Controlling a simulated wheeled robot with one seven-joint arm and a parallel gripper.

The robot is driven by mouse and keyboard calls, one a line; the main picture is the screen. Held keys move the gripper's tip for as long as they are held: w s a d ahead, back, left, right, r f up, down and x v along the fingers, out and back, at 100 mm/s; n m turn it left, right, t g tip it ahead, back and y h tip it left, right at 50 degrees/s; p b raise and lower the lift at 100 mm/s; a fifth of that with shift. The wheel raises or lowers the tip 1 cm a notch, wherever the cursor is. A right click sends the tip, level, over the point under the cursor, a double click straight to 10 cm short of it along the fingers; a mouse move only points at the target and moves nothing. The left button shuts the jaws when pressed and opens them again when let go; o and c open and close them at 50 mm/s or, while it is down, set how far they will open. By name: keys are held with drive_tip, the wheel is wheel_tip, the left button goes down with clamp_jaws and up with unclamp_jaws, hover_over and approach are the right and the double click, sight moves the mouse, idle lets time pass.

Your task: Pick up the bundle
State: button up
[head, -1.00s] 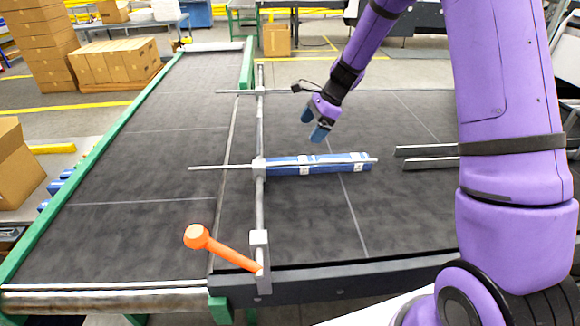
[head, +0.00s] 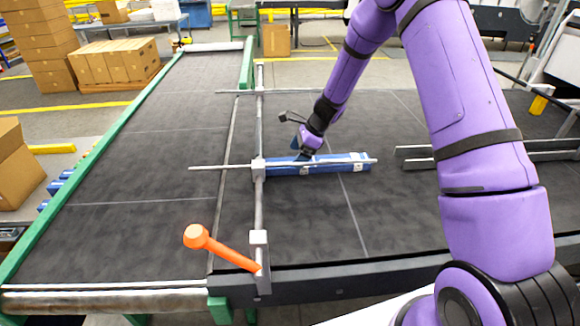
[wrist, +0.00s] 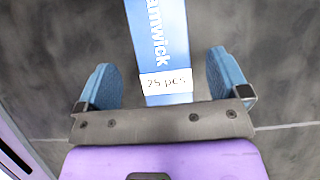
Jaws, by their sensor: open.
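The bundle (head: 335,163) is a long, flat blue pack with white labels, lying on the dark belt next to a metal rail. In the wrist view the bundle (wrist: 158,45) runs between the two blue fingers and shows a "25 pcs" label. My gripper (head: 305,153) is at the left half of the bundle in the head view, its fingertips partly hidden against it. In the wrist view my gripper (wrist: 165,82) is open, one finger on each side of the bundle, with a gap on both sides.
A metal crossbar (head: 259,205) with thin rods stands at the bundle's left end; one rod (head: 215,167) passes over it. An orange lever (head: 222,248) sits at the front. Metal bars (head: 420,163) lie to the right. The belt behind the bundle is mostly clear.

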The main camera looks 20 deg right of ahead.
sight(291, 162)
drive_tip(key=x, duration=0.4)
drive_tip(key=shift+w+a, duration=0.1)
drive_tip(key=c, duration=1.1)
drive_tip(key=shift+d+r, duration=0.25)
drive_tip(key=shift+r, duration=0.25)
wheel_tip(291, 162, up, 6)
drive_tip(key=shift+r, duration=0.1)
drive_tip(key=s+d, duration=0.1)
drive_tip(key=d, duration=0.5)
drive_tip(key=s+d, duration=0.1)
drive_tip(key=d, duration=0.5)
drive_tip(key=s+d, duration=0.2)
drive_tip(key=d, duration=0.5)
drive_tip(key=shift+d, duration=0.1)
